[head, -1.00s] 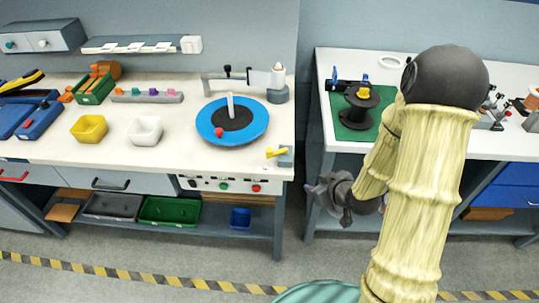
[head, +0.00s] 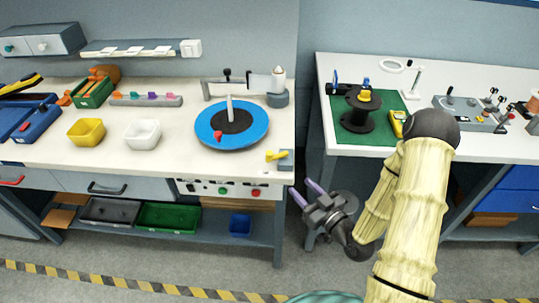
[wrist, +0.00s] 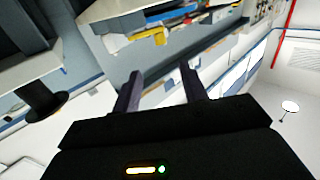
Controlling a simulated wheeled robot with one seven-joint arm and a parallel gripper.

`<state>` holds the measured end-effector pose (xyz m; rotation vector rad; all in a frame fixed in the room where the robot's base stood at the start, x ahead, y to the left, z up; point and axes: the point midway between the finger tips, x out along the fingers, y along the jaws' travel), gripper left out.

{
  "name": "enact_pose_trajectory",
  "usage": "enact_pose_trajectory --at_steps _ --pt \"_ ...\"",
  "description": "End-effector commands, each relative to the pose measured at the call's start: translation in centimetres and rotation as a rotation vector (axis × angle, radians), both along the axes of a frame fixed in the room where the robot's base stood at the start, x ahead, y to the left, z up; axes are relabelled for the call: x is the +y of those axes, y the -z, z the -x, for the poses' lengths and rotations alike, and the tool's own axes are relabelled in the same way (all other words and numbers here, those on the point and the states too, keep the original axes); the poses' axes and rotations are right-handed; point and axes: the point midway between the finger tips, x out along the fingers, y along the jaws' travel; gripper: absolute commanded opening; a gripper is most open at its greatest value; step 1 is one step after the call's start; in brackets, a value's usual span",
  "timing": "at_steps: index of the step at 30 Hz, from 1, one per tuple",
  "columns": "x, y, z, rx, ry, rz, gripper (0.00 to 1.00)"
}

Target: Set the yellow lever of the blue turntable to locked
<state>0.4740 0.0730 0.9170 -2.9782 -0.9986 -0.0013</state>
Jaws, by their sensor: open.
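The blue turntable (head: 258,122) lies on the left bench, with a dark centre, a pale upright spindle and a red knob on its near left rim. A yellow lever (head: 277,156) sticks out from a grey block (head: 286,160) at the bench's front right corner, just in front of the disc. My gripper (head: 305,192) is open and empty. It is in front of the gap between the two benches, below and to the right of the lever, apart from it. The wrist view shows the two open fingers (wrist: 160,92); I cannot tell the lever there.
A control panel (head: 222,190) with knobs is on the left bench's front edge. Yellow (head: 86,132) and white (head: 142,135) bins stand left of the disc. The right bench holds a black spool (head: 360,118) on a green mat (head: 345,137). Floor in front is clear.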

Motion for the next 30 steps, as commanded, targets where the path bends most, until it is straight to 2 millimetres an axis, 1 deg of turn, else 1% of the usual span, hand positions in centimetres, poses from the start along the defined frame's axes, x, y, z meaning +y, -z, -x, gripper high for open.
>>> enact_pose_trajectory --at_steps 4,8,24,30 --pt "0.7 -0.1 -0.9 -0.002 -0.003 0.001 0.43" --pt "2.0 -0.3 -2.4 -0.002 -0.003 0.000 0.43" --pt "7.7 -0.2 -10.0 -0.001 -0.002 -0.001 0.43" --pt "9.6 -0.1 -12.6 0.000 -0.001 0.000 0.43"
